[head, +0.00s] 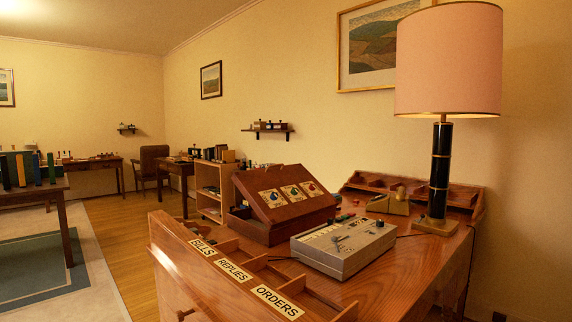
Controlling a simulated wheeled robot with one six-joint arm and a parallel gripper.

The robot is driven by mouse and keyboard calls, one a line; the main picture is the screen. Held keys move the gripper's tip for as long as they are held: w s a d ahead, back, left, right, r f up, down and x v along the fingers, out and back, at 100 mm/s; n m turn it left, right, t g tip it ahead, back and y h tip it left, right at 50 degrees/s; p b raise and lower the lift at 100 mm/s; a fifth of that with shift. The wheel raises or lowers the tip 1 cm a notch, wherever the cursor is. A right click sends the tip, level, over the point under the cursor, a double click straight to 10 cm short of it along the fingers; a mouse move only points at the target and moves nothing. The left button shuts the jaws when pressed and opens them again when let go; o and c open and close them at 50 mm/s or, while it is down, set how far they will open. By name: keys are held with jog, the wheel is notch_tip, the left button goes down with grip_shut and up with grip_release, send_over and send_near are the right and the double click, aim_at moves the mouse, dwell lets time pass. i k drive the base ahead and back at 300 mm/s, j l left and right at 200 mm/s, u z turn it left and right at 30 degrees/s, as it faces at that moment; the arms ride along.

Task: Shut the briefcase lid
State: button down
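A reddish-brown wooden case (262,229) sits on the desk, left of the grey device. Its sloped upper part, which looks like a lid (287,197), carries three pale square plates with coloured round marks. It is tilted up above the lower part on the left. This is the closest match to a briefcase here, but I cannot tell for sure that it is one. My gripper is not in view.
The wooden desk (400,262) also holds a grey control box (343,246), a pink-shaded lamp (440,165), a brass-coloured item (387,205) and a rear organizer (461,203). A tray labelled BILLS, REPLIES, ORDERS (233,270) runs along the front edge. Open floor (120,235) lies left.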

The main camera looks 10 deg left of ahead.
aim_at(256, 185)
jog(key=i+l, duration=0.2)
jog(key=i, duration=0.35)
jog(key=i+l+z, duration=0.15)
jog(key=i, duration=0.4)
jog(key=i+l+u, duration=0.15)
jog(key=l, duration=0.2)
jog(key=i+l+u, duration=0.15)
jog(key=l, duration=0.2)
